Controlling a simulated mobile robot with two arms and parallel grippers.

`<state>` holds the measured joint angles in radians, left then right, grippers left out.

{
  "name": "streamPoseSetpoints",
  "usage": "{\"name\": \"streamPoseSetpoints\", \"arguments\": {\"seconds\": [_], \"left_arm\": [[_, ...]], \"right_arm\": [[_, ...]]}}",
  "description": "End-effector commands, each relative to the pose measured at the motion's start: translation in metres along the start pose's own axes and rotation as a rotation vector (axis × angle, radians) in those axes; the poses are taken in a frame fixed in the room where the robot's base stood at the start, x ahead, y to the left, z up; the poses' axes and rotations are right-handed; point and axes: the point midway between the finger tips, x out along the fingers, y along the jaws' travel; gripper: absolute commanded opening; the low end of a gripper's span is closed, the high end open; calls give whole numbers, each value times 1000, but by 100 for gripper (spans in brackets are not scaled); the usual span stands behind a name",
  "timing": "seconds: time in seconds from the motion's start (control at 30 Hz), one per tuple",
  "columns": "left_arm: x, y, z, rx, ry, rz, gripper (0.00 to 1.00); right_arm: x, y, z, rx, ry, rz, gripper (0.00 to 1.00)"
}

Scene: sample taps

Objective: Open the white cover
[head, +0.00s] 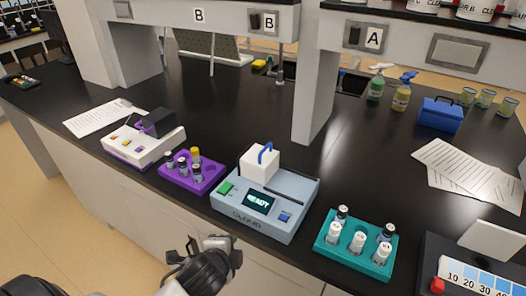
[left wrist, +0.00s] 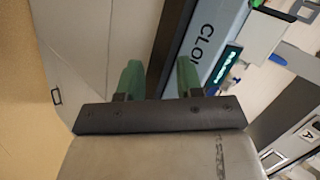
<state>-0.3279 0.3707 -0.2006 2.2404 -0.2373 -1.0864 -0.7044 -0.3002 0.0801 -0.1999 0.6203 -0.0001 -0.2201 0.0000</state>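The white cover (head: 259,167) is a block with a blue loop handle (head: 265,153) on top. It sits shut on the back part of a grey-blue device (head: 286,213), whose screen reads READY. My left gripper (head: 219,241) is low in front of the bench, left of and below the device, apart from the cover. In the left wrist view its two green fingers (left wrist: 158,77) are spread with nothing between them. The device's front (left wrist: 205,55) and the white cover (left wrist: 259,38) also show there. My right gripper is not in view.
A purple rack (head: 184,182) with vials and a white instrument (head: 134,147) stand left of the device. A teal rack (head: 335,257) with vials stands right. A bench post (head: 316,95) rises behind. The black bench top (head: 225,110) behind the device is mostly clear.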

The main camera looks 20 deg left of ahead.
Motion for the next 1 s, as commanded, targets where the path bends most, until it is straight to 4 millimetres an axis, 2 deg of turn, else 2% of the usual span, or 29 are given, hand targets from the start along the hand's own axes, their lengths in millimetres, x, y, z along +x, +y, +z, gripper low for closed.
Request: {"name": "streamPoseSetpoints", "arguments": {"seconds": [0.03, 0.2, 0.3, 0.43, 0.53, 0.67, 1.0], "left_arm": [[6, -24, -3, 156, 18, -91, 36], [21, -103, -16, 788, 5, -425, 36], [25, -140, -25, 1145, -52, -599, 36], [27, -168, -31, 1456, -128, -741, 36], [28, -177, -34, 1568, -161, -791, 36], [34, -185, -38, 1596, -171, -804, 36], [80, -218, -62, 1588, -170, -799, 36]], "right_arm": [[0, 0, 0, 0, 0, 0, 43], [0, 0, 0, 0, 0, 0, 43], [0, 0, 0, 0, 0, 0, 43], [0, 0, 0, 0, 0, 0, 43], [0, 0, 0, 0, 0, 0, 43], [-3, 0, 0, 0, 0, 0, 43], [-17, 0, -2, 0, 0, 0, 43]]}}
